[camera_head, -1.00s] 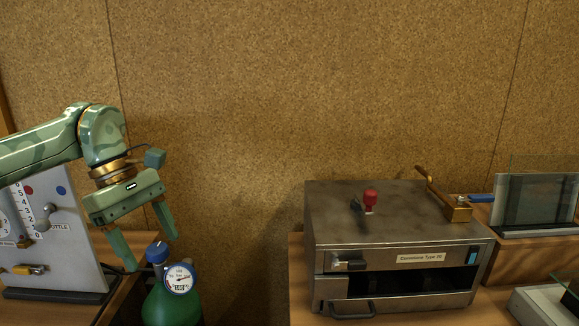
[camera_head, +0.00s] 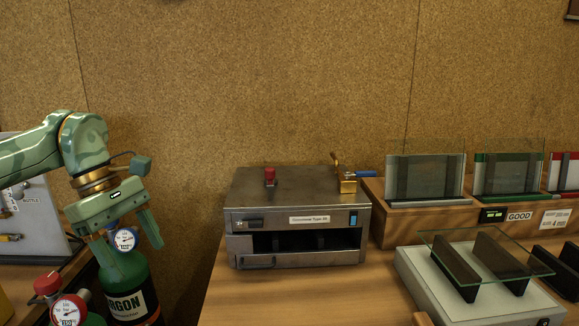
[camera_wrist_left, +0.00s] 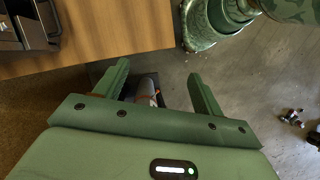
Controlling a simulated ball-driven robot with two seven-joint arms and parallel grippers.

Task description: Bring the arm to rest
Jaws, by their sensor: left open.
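My left arm comes in from the left in the head view. Its gripper (camera_head: 132,254) is open, with its fingers pointing down and nothing seen between them. It hangs in front of the green argon bottle (camera_head: 125,272) and its gauge (camera_head: 123,239), partly covering them. I cannot tell whether it touches the bottle. In the left wrist view the same gripper (camera_wrist_left: 160,80) has its fingers spread wide, with grey floor and a small whitish and orange thing, hard to make out, far below. My right gripper is not in view.
A metal machine (camera_head: 298,192) with a red knob stands on the wooden table (camera_head: 300,290). Right of it are a wooden rack (camera_head: 410,226) of glass panes and a pale stand (camera_head: 425,277) holding a tilted glass plate (camera_head: 490,262). A red-capped gauge (camera_head: 68,310) is at lower left.

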